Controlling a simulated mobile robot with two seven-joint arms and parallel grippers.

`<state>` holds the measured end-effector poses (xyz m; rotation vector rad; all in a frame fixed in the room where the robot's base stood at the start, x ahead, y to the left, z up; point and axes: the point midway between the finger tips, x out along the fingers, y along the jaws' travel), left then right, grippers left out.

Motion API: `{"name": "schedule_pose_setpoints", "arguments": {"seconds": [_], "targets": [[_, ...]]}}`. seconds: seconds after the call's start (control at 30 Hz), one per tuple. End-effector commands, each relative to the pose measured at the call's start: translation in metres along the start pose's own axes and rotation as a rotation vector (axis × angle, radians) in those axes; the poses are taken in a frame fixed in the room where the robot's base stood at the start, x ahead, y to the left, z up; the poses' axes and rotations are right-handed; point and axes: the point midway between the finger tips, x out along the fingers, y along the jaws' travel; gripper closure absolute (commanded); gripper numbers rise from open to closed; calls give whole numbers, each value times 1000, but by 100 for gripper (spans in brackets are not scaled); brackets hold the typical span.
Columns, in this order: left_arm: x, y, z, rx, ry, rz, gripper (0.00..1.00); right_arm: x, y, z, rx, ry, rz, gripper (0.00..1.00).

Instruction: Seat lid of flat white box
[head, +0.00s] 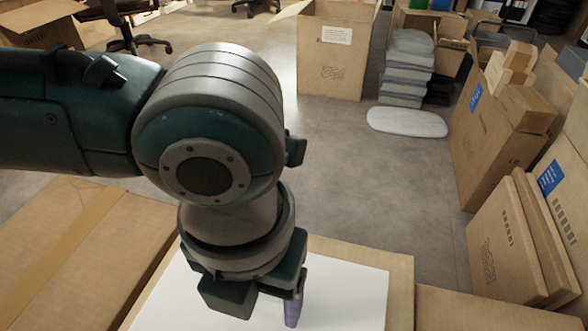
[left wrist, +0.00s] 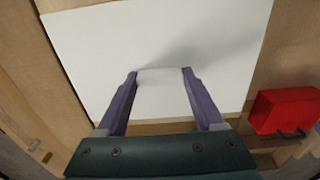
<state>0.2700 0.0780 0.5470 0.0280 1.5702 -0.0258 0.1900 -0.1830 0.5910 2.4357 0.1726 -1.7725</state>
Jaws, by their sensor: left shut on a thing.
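The flat white lid (head: 345,285) lies over a brown cardboard surface (head: 400,285) at the bottom of the head view. In the left wrist view the white lid (left wrist: 215,40) fills the upper middle. My left gripper (head: 292,310) points down at it, with one purple finger showing in the head view. In the left wrist view my left gripper (left wrist: 160,74) has its two fingers on either side of a small white raised grip on the lid, and is shut on it. The box below the lid is hidden, and I cannot tell whether the lid is seated. My right gripper is out of view.
A red object (left wrist: 285,110) with a dark handle lies right of the fingers. A closed carton (head: 60,250) is at the left; tall cartons (head: 500,150) line the right. An open carton (head: 335,50) and a white oval slab (head: 407,122) stand beyond clear floor.

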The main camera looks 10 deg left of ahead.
Motion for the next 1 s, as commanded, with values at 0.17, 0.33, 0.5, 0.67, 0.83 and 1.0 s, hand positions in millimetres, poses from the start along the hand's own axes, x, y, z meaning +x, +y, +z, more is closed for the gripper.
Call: {"name": "schedule_pose_setpoints", "arguments": {"seconds": [0.17, 0.33, 0.5, 0.67, 0.83, 1.0], "targets": [[3, 0, 0, 1, 0, -1, 24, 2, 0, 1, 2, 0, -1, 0], [3, 0, 0, 1, 0, -1, 5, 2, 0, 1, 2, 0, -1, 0], [3, 0, 0, 1, 0, -1, 0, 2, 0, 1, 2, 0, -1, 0], [-1, 0, 0, 0, -1, 0, 0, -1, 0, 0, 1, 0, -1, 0], [-30, 0, 0, 2, -3, -2, 0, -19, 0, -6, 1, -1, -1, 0], [-66, 0, 1, 1, -3, -1, 0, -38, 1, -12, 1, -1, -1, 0]]}}
